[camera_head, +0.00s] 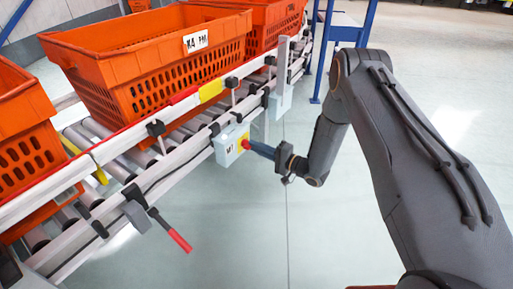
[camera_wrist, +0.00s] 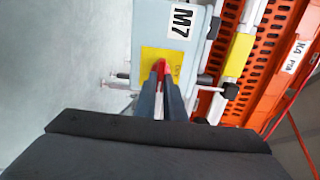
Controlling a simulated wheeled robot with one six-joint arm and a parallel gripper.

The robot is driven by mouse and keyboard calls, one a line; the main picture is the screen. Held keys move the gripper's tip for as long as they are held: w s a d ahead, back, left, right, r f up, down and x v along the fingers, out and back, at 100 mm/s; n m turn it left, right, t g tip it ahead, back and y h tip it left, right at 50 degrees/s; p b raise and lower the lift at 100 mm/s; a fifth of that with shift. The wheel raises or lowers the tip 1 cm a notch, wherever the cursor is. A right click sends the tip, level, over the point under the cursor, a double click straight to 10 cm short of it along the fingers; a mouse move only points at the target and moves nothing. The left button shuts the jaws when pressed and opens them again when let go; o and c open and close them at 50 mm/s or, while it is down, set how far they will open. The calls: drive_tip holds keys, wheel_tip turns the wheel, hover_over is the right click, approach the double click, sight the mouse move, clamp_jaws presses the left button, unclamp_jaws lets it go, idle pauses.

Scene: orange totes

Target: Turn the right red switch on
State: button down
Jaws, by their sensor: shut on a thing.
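The red switch (camera_wrist: 160,66) sits on a yellow plate (camera_wrist: 150,58) on a grey box labelled M7 (camera_wrist: 198,45). In the head view the same switch (camera_head: 245,144) shows on the box (camera_head: 226,147), mounted on the side of the conveyor. My gripper (camera_wrist: 160,76) reaches the switch, and its two dark fingers are shut on the red knob. In the head view my gripper (camera_head: 252,146) points left at the box from the right. The fingers hide part of the knob, and I cannot tell which way it is turned.
Orange totes (camera_head: 140,62) stand on the roller conveyor (camera_head: 115,165). A red-handled lever (camera_head: 178,239) sticks out from the conveyor's front left. The floor (camera_head: 240,225) in front is clear.

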drive_tip(key=c, duration=1.8)
unclamp_jaws()
drive_tip(key=shift+c, duration=0.2)
drive_tip(key=shift+d, duration=0.1)
drive_tip(key=p+v, duration=0.2)
drive_tip(key=v, duration=0.5)
drive_tip(key=shift+s+d, duration=0.25)
